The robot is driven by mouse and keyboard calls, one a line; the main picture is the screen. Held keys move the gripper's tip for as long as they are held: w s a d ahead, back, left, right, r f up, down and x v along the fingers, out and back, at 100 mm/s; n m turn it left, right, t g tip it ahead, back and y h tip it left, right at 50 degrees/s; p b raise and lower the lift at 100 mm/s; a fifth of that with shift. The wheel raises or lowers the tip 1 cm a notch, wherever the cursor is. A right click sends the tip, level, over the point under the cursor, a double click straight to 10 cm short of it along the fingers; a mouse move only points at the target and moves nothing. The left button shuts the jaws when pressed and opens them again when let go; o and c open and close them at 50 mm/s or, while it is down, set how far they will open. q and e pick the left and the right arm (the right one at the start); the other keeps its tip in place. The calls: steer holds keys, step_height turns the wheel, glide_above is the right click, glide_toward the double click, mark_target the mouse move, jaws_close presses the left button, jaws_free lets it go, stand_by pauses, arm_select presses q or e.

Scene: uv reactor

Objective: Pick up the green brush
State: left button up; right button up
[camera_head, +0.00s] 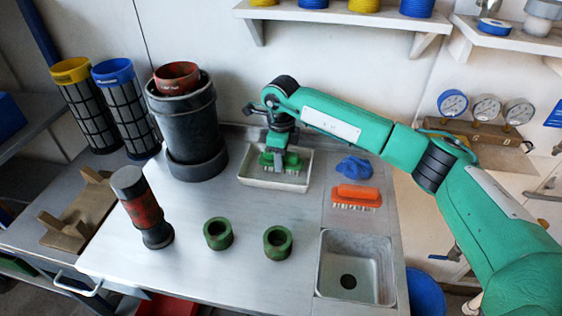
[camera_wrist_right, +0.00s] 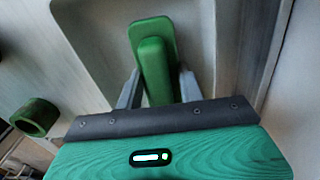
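The green brush (camera_head: 292,160) lies in the white tray (camera_head: 245,179) at the back of the bench, and it also shows in the right wrist view (camera_wrist_right: 153,45). My right gripper (camera_head: 278,152) reaches down over the tray from the right. In the right wrist view its two fingers (camera_wrist_right: 160,88) are spread, one on each side of the brush's raised green handle. A small gap seems to show beside the handle, mainly at the right finger. The palm hides the near end of the brush. My left gripper is not in view.
A dark cylinder (camera_head: 190,130) stands left of the tray. Two green rings (camera_head: 218,234) and a red-and-black cylinder (camera_head: 143,208) stand in front, with bare bench between.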

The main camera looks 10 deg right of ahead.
steer(key=c, duration=0.4)
step_height(320, 180, up, 10)
stand_by(0.3)
steer(key=o, duration=0.4)
steer(key=shift+c, duration=1.2)
